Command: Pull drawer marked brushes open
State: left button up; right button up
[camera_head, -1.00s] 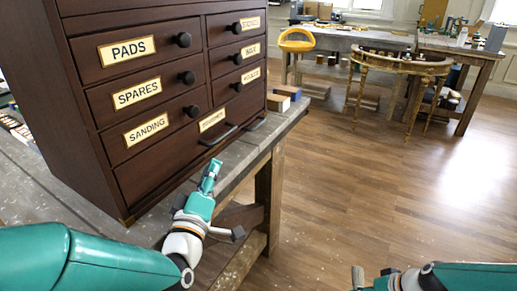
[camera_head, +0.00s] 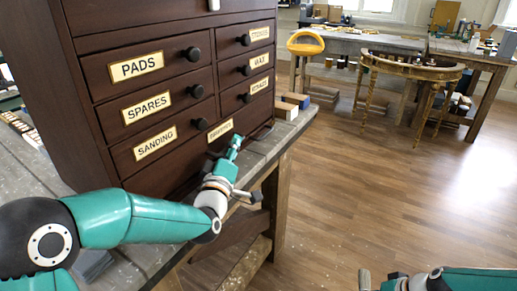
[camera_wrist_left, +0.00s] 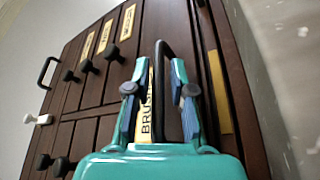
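The dark wooden drawer cabinet (camera_head: 45,70) stands on a grey workbench. Its wide bottom drawer has a brass label (camera_head: 221,131), blurred in the head view, which reads "BRUSH..." in the left wrist view (camera_wrist_left: 146,115). That drawer looks shut. My left gripper (camera_head: 235,145) is at its front and covers part of its handle. In the left wrist view the black bar handle (camera_wrist_left: 160,58) lies between the two open fingers of my left gripper (camera_wrist_left: 157,80); contact cannot be told. My right gripper (camera_head: 377,277) shows only partly at the bottom edge, away from the cabinet.
Drawers marked PADS, SPARES and SANDING with round black knobs (camera_head: 193,54) are above. The floor between is clear.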

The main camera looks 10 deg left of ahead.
pick_arm(q)
jog(key=shift+w+r, duration=0.1)
jog(key=shift+w, duration=0.45)
pick_arm(e)
jog(key=shift+r, duration=0.1)
pick_arm(q)
grip_shut()
jog(key=shift+d, duration=0.1)
